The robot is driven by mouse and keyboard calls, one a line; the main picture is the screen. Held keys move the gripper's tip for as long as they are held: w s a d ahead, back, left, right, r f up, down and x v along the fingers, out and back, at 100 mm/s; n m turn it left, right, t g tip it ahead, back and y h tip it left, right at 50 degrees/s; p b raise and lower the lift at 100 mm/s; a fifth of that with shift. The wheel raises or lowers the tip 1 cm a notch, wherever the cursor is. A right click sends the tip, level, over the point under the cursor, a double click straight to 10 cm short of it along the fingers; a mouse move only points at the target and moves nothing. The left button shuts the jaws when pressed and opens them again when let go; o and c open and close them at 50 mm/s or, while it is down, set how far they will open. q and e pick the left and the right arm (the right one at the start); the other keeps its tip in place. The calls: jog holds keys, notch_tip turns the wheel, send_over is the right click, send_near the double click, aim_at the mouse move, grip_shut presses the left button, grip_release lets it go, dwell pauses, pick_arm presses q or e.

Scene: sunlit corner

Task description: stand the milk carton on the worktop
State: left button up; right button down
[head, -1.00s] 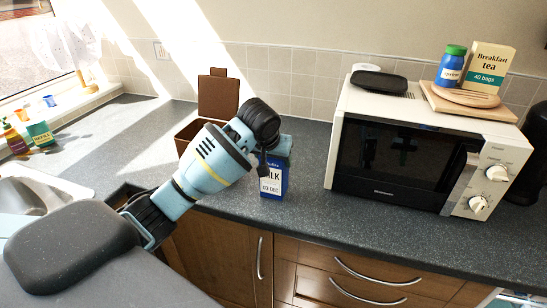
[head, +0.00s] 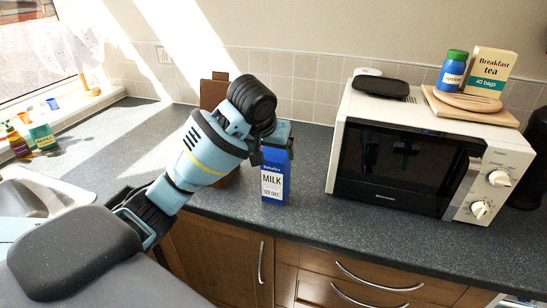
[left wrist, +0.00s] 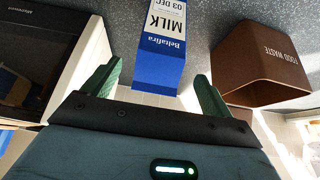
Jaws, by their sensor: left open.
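The milk carton (head: 272,186), blue with a white label, stands upright on the grey worktop (head: 320,215), near its front edge and left of the microwave. In the left wrist view the carton (left wrist: 158,62) shows upside down between the fingers. My left gripper (head: 277,142) is at the carton's top, pointing down. Its green fingers (left wrist: 158,80) are open, one on each side of the carton with a gap on both sides. In the head view the gripper hides the carton's top. My right gripper is not in view.
The white microwave (head: 425,150) stands to the right. A sink (head: 30,195) is at the left. Worktop between carton and microwave is clear.

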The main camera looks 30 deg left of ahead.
pick_arm(q)
jog(key=shift+v, duration=2.2)
